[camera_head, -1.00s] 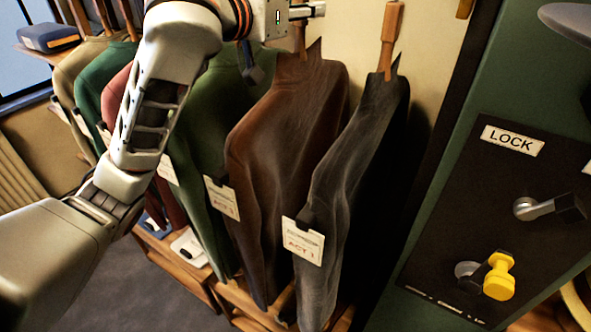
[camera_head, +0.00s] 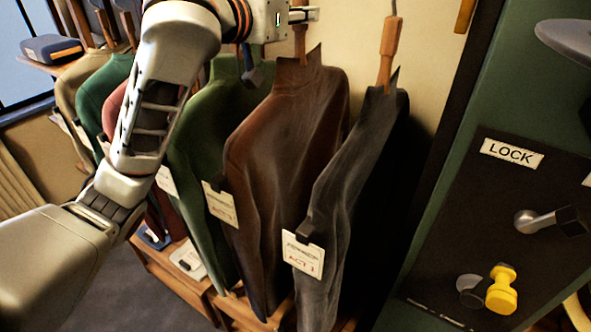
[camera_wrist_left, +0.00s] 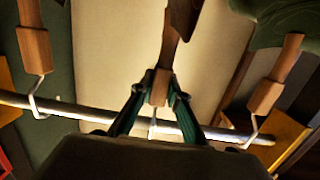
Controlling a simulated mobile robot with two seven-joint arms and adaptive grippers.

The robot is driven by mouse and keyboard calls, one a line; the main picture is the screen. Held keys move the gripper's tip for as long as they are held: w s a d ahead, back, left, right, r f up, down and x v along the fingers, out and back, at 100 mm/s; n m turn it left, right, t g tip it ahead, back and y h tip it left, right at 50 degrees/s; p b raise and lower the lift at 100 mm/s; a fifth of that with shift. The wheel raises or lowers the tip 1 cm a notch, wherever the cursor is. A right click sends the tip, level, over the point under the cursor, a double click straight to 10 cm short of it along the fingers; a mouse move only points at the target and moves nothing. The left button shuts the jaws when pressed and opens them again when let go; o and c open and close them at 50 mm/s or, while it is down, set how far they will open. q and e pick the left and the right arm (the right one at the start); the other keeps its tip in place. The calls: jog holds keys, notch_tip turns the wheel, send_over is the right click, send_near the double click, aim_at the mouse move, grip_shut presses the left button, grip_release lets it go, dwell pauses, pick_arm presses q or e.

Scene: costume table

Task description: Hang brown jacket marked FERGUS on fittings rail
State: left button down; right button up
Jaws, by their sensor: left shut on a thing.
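The brown jacket (camera_head: 290,130) hangs between a green jacket and a dark grey one in the head view. Its tag (camera_head: 220,205) reads ACT 1; the name is too small to read. My left gripper (camera_head: 303,15) is at the top of its hanger (camera_head: 300,45). In the left wrist view, my left gripper's fingers (camera_wrist_left: 157,95) are shut on the hanger's wooden block (camera_wrist_left: 160,82). The metal rail (camera_wrist_left: 75,112) runs behind the fingers. I cannot tell whether this hanger's hook is on the rail. My right gripper is not in view.
The green jacket (camera_head: 205,165) is close on the left, the dark grey jacket (camera_head: 345,190) close on the right. A wooden shelf (camera_head: 180,277) is below.

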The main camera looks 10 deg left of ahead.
aim_at(282, 60)
pick_arm(q)
jog(key=shift+r, duration=0.55)
jog(key=shift+s, duration=0.15)
jog(key=shift+f+v, duration=0.2)
jog(key=shift+v, duration=1.9)
jog(key=shift+s+a, duration=0.35)
jog(key=shift+s, duration=0.4)
